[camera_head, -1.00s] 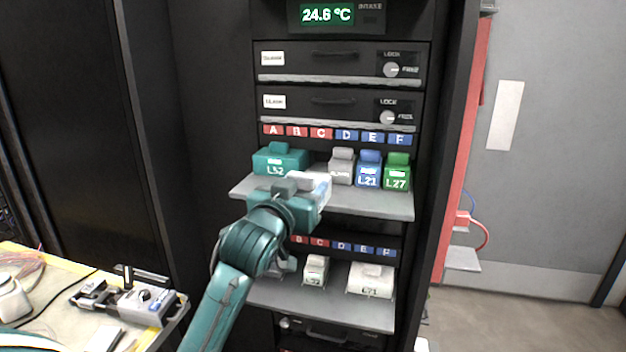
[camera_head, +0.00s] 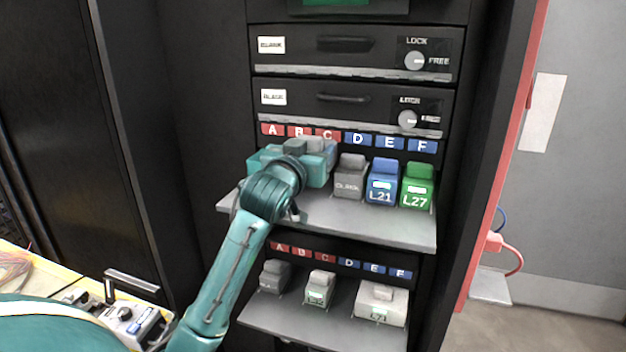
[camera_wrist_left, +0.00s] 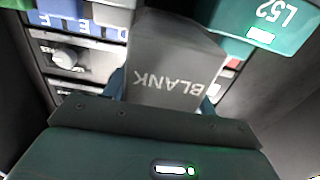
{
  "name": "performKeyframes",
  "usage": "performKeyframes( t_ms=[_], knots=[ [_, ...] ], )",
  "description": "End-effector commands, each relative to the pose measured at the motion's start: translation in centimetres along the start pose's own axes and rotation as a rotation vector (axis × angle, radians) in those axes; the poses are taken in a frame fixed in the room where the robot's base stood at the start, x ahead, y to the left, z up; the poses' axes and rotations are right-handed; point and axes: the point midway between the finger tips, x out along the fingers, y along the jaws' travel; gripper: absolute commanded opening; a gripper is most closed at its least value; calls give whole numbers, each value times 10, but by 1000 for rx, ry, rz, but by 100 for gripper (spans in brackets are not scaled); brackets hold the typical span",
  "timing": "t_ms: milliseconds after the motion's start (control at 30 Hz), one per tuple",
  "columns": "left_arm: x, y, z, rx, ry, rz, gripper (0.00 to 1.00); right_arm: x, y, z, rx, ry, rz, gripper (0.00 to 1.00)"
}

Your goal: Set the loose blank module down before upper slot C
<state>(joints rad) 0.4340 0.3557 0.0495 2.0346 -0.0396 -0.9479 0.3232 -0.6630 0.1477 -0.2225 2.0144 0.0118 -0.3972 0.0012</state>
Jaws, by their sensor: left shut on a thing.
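My left gripper (camera_head: 314,166) is over the upper shelf, in front of the red labels B and C. It is shut on the loose blank module (camera_wrist_left: 172,68), a grey block marked BLANK that fills the middle of the left wrist view. In the head view the hand hides most of it, and I cannot tell whether it touches the shelf. The upper slot C label (camera_head: 328,135) is just above and behind. My right gripper is not in view.
Teal module L52 (camera_wrist_left: 262,22) is close on one side. Another grey blank module (camera_head: 349,180) stands before D on the other, then blue L21 (camera_head: 382,183) and green L27 (camera_head: 417,186). The upper shelf's front strip (camera_head: 360,222) is clear. Several modules stand on the lower shelf (camera_head: 330,325).

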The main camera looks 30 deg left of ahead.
Motion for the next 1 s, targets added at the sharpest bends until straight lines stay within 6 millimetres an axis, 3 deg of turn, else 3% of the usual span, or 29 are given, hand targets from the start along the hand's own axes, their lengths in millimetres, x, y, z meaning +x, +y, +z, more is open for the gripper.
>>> performKeyframes(
  t_ms=[400, 833, 867, 1000],
  knots=[
    [0, 0, 51, 0, 0, 0, 31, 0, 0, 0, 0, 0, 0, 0],
    [0, 0, 59, 0, 2, 0, 31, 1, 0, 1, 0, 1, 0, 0],
    [0, 0, 59, 0, 1, -1, 58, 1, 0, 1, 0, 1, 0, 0],
    [0, 0, 58, 0, 1, -1, 69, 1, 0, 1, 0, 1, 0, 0]
  ],
)
